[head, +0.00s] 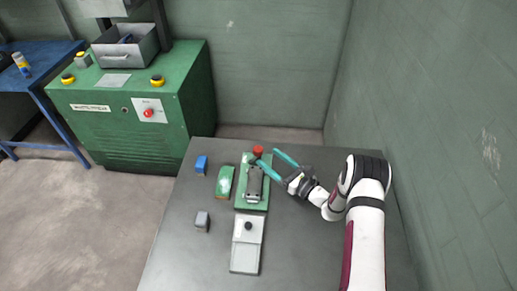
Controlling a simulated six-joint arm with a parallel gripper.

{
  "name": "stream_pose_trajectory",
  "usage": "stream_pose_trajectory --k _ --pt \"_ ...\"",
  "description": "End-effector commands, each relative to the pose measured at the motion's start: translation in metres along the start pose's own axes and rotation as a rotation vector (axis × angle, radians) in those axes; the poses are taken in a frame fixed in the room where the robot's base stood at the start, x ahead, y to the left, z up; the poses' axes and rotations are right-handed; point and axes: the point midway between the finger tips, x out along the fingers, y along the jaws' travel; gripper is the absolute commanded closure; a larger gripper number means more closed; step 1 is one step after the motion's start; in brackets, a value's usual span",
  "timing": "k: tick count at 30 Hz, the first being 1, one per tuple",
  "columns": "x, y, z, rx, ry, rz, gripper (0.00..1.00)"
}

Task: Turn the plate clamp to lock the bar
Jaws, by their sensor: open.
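The clamp fixture has a green base (243,204) on the grey table, with a grey metal bar-like piece (254,184) lying along it. A red knob (258,152) stands at the fixture's far end. My gripper (267,156) comes in from the right, with its two teal fingers spread apart and nothing seen between them. The fingertips are close to the red knob and the far end of the grey piece. I cannot tell whether either finger touches them. Which part is the plate clamp and whether it is turned is too small to tell.
A light grey plate with a black knob (248,226) lies in front of the fixture. The table (180,255) is bare at front left. A green machine (130,115) stands behind.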

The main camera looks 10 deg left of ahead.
Motion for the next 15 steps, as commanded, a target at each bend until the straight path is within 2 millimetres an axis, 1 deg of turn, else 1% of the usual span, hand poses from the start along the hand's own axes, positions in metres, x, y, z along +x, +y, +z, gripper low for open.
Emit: stream_pose_trajectory --k 1,3,6,10,15 --pt "0.013 0.001 0.0 -0.003 -0.001 0.004 0.3" --pt "0.029 0.001 0.0 -0.002 -0.001 0.003 0.3" --pt "0.047 0.001 0.0 -0.001 -0.002 0.002 0.3" --pt "0.06 0.0 0.0 0.0 -0.001 0.001 0.3" --pt "0.065 0.0 0.0 0.002 0.0 0.001 0.3"
